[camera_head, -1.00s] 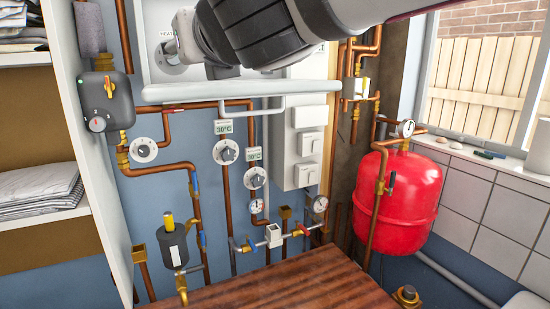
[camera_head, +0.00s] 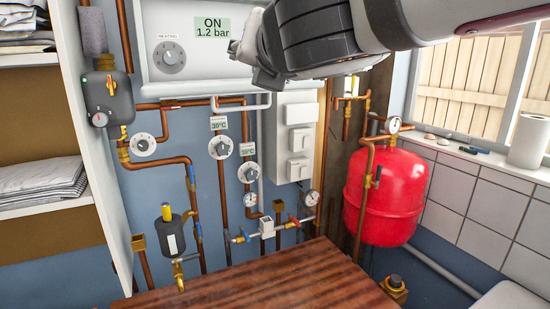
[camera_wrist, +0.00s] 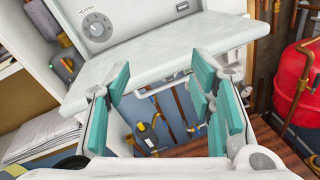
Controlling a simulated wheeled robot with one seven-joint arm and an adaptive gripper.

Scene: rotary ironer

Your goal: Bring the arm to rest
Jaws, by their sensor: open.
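My gripper (camera_wrist: 162,82) is open in the wrist view, with teal pads on both fingers and nothing between them. In the head view my gripper (camera_head: 243,50) hangs at the top centre, in front of the right part of a white boiler panel (camera_head: 150,85). The panel has a grey heating dial (camera_head: 169,58) and a display (camera_head: 212,28) reading ON 1.2 bar. The dial also shows in the wrist view (camera_wrist: 97,24), beyond the fingers. The fingers look clear of the panel.
A red tank (camera_head: 385,195) stands at the right by the window. Copper pipes with dials (camera_head: 220,147) and valves run below the panel. Shelves (camera_head: 45,208) with folded cloth are at the left. A wooden top (camera_head: 260,285) lies in front and is bare.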

